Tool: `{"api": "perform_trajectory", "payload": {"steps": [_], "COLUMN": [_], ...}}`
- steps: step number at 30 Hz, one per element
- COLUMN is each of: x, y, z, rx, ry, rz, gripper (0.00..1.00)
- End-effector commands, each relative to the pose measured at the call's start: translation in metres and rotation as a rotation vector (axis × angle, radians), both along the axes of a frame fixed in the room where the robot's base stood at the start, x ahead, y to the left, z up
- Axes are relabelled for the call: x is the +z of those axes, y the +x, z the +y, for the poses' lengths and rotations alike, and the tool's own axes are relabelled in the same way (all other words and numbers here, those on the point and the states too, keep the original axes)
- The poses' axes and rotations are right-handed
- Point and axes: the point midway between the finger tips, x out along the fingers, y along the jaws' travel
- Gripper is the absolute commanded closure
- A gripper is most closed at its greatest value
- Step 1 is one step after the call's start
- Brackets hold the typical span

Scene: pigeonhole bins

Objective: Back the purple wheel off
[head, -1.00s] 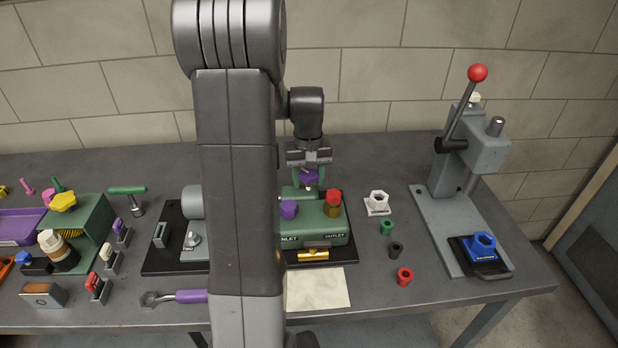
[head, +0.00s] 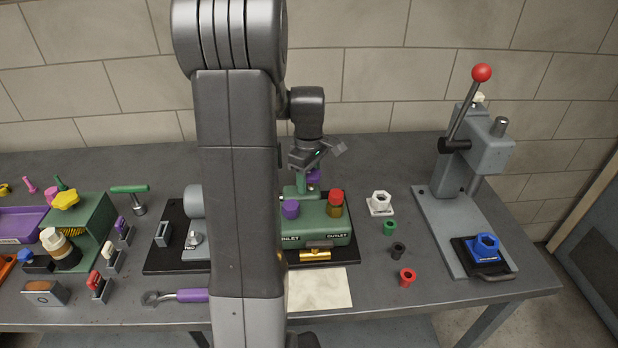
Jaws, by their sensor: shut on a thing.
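The wrist is turned at an angle. The fingers and wrist partly hide the wheel, and I cannot tell how far its stem is turned.
My own arm hides the middle of the bench. A white hex fitting (head: 380,203) and green, black and red bushings stand to the right, before a press (head: 465,190). A purple-handled wrench (head: 180,296) lies front left. A pale cloth (head: 318,288) lies in front of the block.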

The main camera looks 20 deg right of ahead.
Motion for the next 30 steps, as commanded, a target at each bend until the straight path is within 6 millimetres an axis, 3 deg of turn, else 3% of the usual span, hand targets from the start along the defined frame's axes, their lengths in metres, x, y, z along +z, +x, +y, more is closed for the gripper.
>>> {"api": "perform_trajectory", "payload": {"steps": [9,23,24,27,30], "x": [0.0015,0.0016,0.0017,0.0014,0.001], "y": [0.0007,0.0007,0.0008,0.0006,0.0003], "z": [0.0002,0.0002,0.0001,0.0002,0.0004], "rx": [0.094,0.105,0.104,0.104,0.104], "ry": [-0.002,-0.003,-0.002,-0.002,-0.001], "rz": [-0.004,-0.005,-0.005,-0.004,-0.003], "gripper": [0.76,0.76,0.5,0.32,0.32]}}
